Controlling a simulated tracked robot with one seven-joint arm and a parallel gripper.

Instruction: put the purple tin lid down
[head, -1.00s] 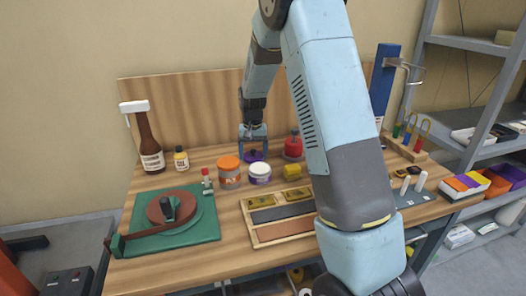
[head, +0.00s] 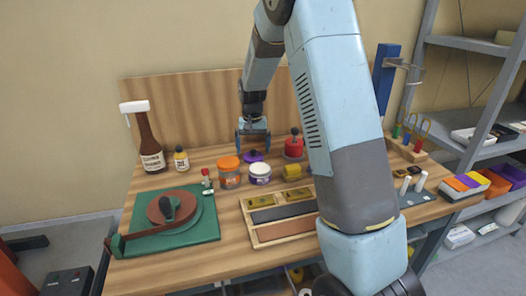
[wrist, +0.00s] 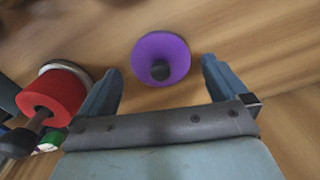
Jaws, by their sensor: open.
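The purple tin lid (head: 252,156), a round disc with a dark knob, lies on the wooden workbench (head: 215,262) behind the white-and-purple jar. In the wrist view the whole lid (wrist: 161,58) shows, knob toward the camera, with nothing touching it. My gripper (head: 253,146) is open and empty above the lid. In the wrist view its two fingers (wrist: 160,80) stand wide apart, one on either side of the lid and clear of it.
A red tin with a handle (head: 294,145) stands close to the right of the lid. In front are an orange-capped jar (head: 229,172), the white-and-purple jar (head: 260,174) and a yellow block (head: 292,171). A wooden backboard (head: 190,105) rises behind.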

